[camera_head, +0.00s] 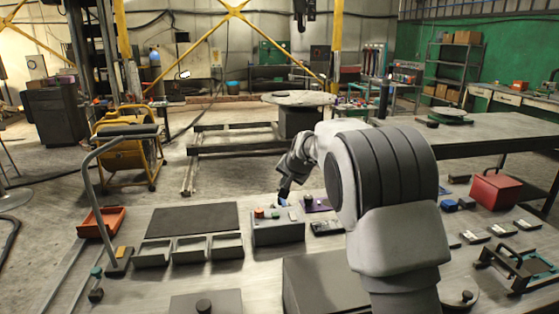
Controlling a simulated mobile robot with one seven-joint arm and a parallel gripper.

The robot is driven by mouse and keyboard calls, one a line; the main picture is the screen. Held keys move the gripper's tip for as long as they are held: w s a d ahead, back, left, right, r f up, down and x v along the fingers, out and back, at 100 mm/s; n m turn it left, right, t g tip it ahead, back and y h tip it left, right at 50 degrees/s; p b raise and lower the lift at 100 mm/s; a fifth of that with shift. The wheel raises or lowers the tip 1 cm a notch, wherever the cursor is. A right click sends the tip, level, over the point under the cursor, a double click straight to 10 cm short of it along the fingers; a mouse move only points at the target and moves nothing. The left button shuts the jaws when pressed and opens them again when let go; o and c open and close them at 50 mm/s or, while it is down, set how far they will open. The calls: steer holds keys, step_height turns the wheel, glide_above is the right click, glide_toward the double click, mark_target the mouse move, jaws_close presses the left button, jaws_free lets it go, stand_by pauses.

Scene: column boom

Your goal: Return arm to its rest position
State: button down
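My arm, white with dark grey bands, rises from the bottom right of the head view and bends over the workbench (160,285). My gripper (284,191) is small and dark at the end of the arm and points down. It is close above or behind a grey control box (278,234) with an orange and a dark button on top. I cannot tell whether it touches anything there. The fingers are too small and dark to tell open from shut. Part of the bench is hidden behind my arm.
Three grey trays (190,250) lie before a dark mat (192,220). A bent grey post (93,190) stands at left, by an orange tray (101,222). A red box (495,191) and a framed fixture (516,268) are at right. A dark box (322,282) stands in front.

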steer(key=s+d+r+n+p, duration=0.1)
steer(key=s+d+r, duration=0.25)
steer(key=s, duration=0.35)
steer(key=s+d+r+n+g, duration=0.15)
steer(key=s+r, duration=0.25)
steer(key=s, duration=0.4)
steer(key=s+d+r+p, duration=0.1)
steer(key=s+d+r, duration=0.25)
steer(key=s, duration=0.35)
steer(key=s+d+f+n+h, duration=0.1)
steer(key=s+d, duration=0.1)
steer(key=s, duration=1)
steer(key=s+d+f+n+g+h+p, duration=0.1)
steer(key=s+d+f, duration=0.1)
steer(key=s, duration=1.1)
steer(key=shift+d+h+p, duration=0.2)
steer(key=shift+h+p, duration=0.1)
steer(key=shift+h, duration=0.1)
